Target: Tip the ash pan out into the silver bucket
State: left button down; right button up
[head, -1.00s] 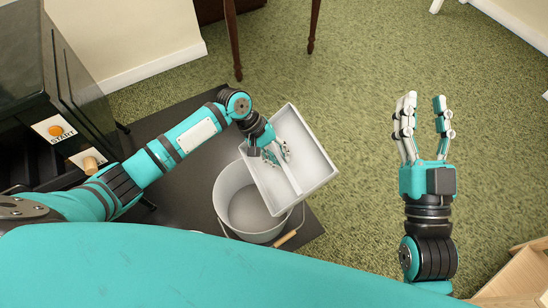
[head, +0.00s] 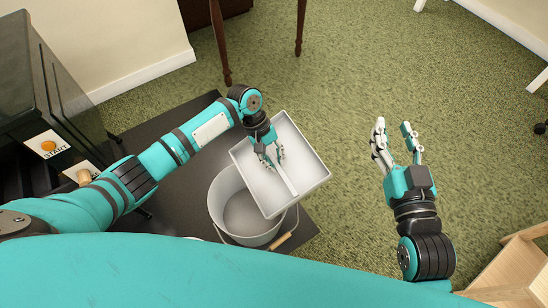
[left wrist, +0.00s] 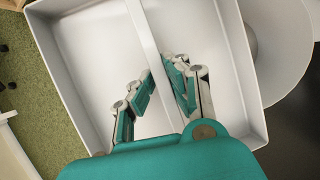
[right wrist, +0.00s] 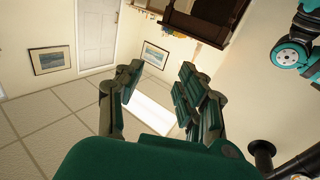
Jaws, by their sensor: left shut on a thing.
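The ash pan (head: 309,166) is a pale grey, shallow rectangular tray with a ridge down its middle. No ash is visible in it. My left gripper (head: 269,160) is shut on that ridge, with fingers on either side, as the left wrist view (left wrist: 160,78) shows. The pan is tilted and overlaps the right side of the silver bucket (head: 236,207), hiding part of its rim; I cannot tell whether they touch. The bucket stands upright on a dark mat, and its visible inside looks empty. My right gripper (head: 393,132) is open and empty, pointing up.
The dark mat (head: 178,222) lies before a black stove (head: 66,105) with a START label (head: 48,145). The bucket's wooden handle grip (head: 281,241) hangs at its right. Dark table legs (head: 221,45) stand behind. A wooden piece (head: 515,265) is at lower right. Green carpet between is clear.

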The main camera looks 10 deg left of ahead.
pick_arm(q)
jog(key=shift+w+d+r+g+y+p, duration=0.1)
jog(key=shift+d+g+y+p, duration=0.1)
jog(key=shift+y+p, duration=0.15)
jog(key=shift+w+d+g+y+p, duration=0.1)
jog(key=shift+g+y+p, duration=0.1)
jog(key=shift+y+p, duration=0.15)
jog(key=shift+w+d+n+g, duration=0.15)
jog(key=shift+n+g, duration=0.15)
jog(key=shift+y, duration=0.5)
jog(key=shift+w+g, duration=0.1)
jog(key=shift+g, duration=0.3)
jog(key=shift+y, duration=0.3)
pick_arm(e)
jog(key=f+g, duration=0.2)
jog(key=f, duration=0.1)
jog(key=s+d+f+g, duration=0.1)
jog(key=shift+f+h, duration=0.4)
